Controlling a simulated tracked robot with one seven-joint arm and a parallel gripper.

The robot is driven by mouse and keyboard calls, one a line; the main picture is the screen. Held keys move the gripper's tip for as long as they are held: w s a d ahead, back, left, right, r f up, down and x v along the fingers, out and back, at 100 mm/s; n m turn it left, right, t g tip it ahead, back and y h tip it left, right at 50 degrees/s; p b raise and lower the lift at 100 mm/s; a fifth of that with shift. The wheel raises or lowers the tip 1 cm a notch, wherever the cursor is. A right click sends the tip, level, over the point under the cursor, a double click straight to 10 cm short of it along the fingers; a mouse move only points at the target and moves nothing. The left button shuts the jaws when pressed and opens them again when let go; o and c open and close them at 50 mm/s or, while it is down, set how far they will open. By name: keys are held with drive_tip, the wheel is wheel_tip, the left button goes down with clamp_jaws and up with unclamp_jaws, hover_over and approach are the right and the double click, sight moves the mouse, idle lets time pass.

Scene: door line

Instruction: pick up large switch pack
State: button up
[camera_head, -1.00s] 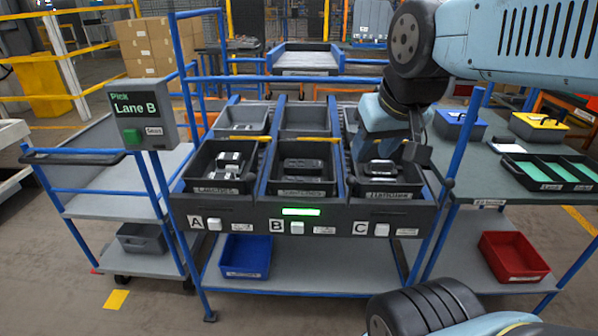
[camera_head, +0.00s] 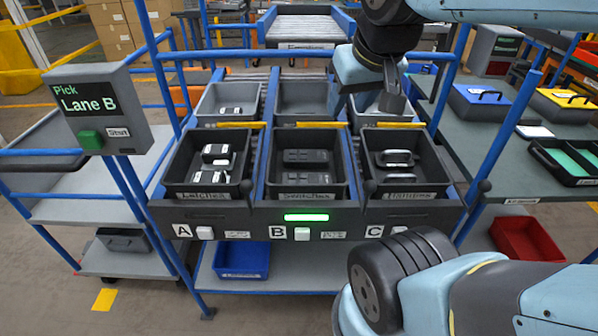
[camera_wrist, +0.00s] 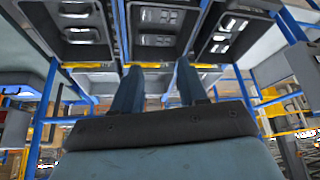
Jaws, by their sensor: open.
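I cannot tell for sure which is the large one. They also show in the middle bin at the top of the wrist view, where one is a dark pack (camera_wrist: 158,16). My gripper (camera_wrist: 158,67) is open and empty, its two fingers apart. In the head view, it hangs above the back right of the bin rack, behind the bins and apart from the packs.
The left bin (camera_head: 171,176) holds latches, the right bin (camera_head: 443,178) handles. Grey bins (camera_head: 304,101) stand behind, with yellow bars between the rows. Blue rails (camera_head: 300,54) and posts surround the rack. The sign (camera_head: 88,107) reads "Pick Lane B". A side table (camera_head: 465,137) stands right.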

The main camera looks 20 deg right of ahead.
drive_tip(key=o, duration=0.3)
drive_tip(key=shift+w, duration=0.15)
drive_tip(key=o, duration=0.7)
drive_tip(key=w+f+n+g, duration=0.2)
drive_tip(key=w+f+n, duration=0.1)
drive_tip(key=w, duration=0.3)
drive_tip(key=shift+w+a+f+n+h, duration=0.25)
drive_tip(key=shift+a+f+n+h, duration=0.05)
drive_tip(key=shift+a+f+n, duration=0.1)
drive_tip(key=n+g+h, duration=0.4)
drive_tip(key=n, duration=0.6)
hover_over(306, 180)
drive_tip(key=a, duration=0.5)
wheel_tip(306, 180, down, 19)
drive_tip(key=x, duration=1.3)
drive_tip(key=shift+w, duration=0.15)
drive_tip(key=shift+f, duration=0.1)
drive_tip(key=shift+c, duration=0.2)
